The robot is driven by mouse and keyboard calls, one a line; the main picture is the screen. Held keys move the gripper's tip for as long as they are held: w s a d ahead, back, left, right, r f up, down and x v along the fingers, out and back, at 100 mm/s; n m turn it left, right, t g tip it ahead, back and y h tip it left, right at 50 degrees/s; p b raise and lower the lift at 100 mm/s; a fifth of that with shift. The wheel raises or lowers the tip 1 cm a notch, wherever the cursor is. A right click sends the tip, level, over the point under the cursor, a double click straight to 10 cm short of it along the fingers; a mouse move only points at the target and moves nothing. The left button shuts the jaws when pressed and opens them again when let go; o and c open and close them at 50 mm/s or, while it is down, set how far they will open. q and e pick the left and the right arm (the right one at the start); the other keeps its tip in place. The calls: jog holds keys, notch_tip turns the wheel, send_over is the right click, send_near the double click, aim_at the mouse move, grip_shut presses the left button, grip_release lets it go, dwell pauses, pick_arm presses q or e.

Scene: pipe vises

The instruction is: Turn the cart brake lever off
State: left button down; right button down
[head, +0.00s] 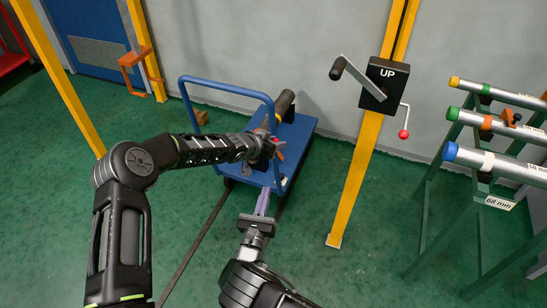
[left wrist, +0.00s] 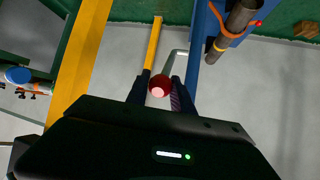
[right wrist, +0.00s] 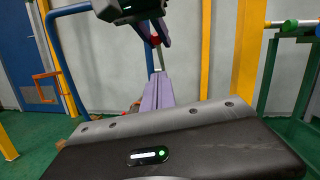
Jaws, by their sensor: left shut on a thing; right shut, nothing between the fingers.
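The blue cart (head: 304,135) stands near the wall in the head view, its tube handle (head: 228,88) rising at the left. My left gripper (head: 276,147) is over the cart. It is shut on the red knob (left wrist: 159,86) of the brake lever, whose grey shaft (left wrist: 174,62) shows beyond the fingers in the left wrist view. The knob also shows between the left fingers in the right wrist view (right wrist: 155,40). In the head view the left gripper hides most of the lever. My right gripper (head: 262,203) is shut and empty in front of the cart, its purple fingers pointing toward it.
A dark pipe (head: 285,102) leans on the cart beside my left gripper. A yellow post (head: 357,175) with a crank box (head: 384,82) marked UP stands to the right. A green rack (head: 478,210) holds several pipes at the far right. The floor at left is mostly clear.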

jog(key=shift+w, duration=0.1)
jog(key=r+x, duration=0.2)
jog(key=x, duration=1)
jog(key=shift+a+r, duration=0.15)
jog(key=shift+r, duration=0.25)
jog(key=shift+w, duration=0.1)
